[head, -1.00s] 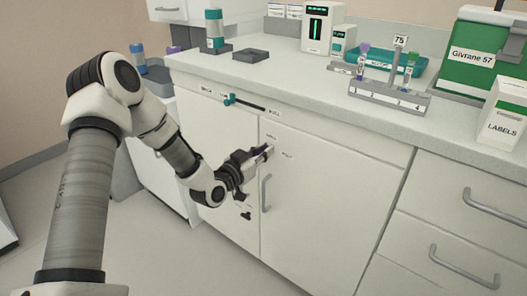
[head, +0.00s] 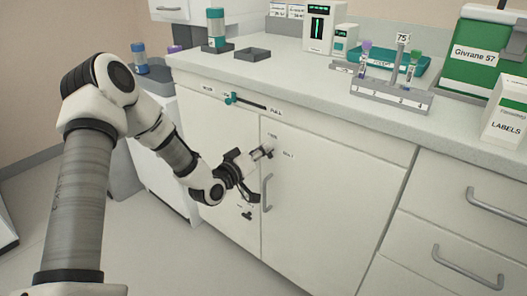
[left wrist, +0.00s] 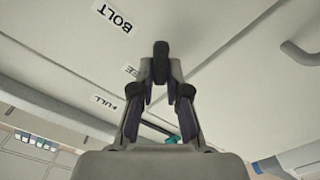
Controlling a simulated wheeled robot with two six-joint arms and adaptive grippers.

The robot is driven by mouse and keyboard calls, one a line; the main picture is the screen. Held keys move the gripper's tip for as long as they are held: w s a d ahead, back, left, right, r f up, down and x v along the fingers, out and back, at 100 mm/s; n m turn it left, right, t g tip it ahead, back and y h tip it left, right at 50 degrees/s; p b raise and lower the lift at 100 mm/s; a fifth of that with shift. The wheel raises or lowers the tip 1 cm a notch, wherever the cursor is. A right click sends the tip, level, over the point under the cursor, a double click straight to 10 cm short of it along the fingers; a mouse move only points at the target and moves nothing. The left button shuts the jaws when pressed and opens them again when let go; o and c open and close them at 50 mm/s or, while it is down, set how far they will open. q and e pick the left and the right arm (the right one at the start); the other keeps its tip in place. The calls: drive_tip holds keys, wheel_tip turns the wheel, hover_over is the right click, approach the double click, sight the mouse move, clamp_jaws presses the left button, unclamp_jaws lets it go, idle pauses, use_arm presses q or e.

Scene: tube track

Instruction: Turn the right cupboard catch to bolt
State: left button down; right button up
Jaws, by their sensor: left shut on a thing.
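The right cupboard catch (left wrist: 161,48) is a dark knob on the pale door; in the left wrist view its end stands out beyond my fingertips. My left gripper (left wrist: 160,92) is shut on it, one finger on each side. In the head view my left gripper (head: 261,153) reaches the upper left part of the right door (head: 320,195), and its fingers hide most of the catch. The BOLT label (left wrist: 112,15) lies up and left of the catch in the wrist view, and the FREE label (left wrist: 132,71) lies closer, on its left. My right gripper is not in view.
A second dark catch (head: 247,215) is on the left door below my gripper. The right door's grey handle (head: 267,191) stands close beside my gripper. A teal slider (head: 230,98) is above. The counter (head: 300,85) holds racks and boxes.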

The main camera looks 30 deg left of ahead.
use_arm(q)
drive_tip(key=shift+a+f+n+b, duration=0.15)
drive_tip(key=shift+n+b, duration=0.35)
drive_tip(key=shift+n, duration=1.2)
drive_tip(key=shift+f+n+b, duration=0.2)
drive_tip(key=shift+n+b, duration=0.3)
drive_tip(key=shift+n, duration=1.2)
drive_tip(key=shift+a+f+n+b, duration=0.15)
drive_tip(key=shift+n+b, duration=0.35)
drive_tip(key=shift+n, duration=1.2)
drive_tip(key=c, duration=1.2)
unclamp_jaws()
drive_tip(key=shift+o, duration=0.2)
drive_tip(key=s, duration=0.7)
drive_tip(key=shift+s+a, duration=0.2)
drive_tip(key=shift+s, duration=0.05)
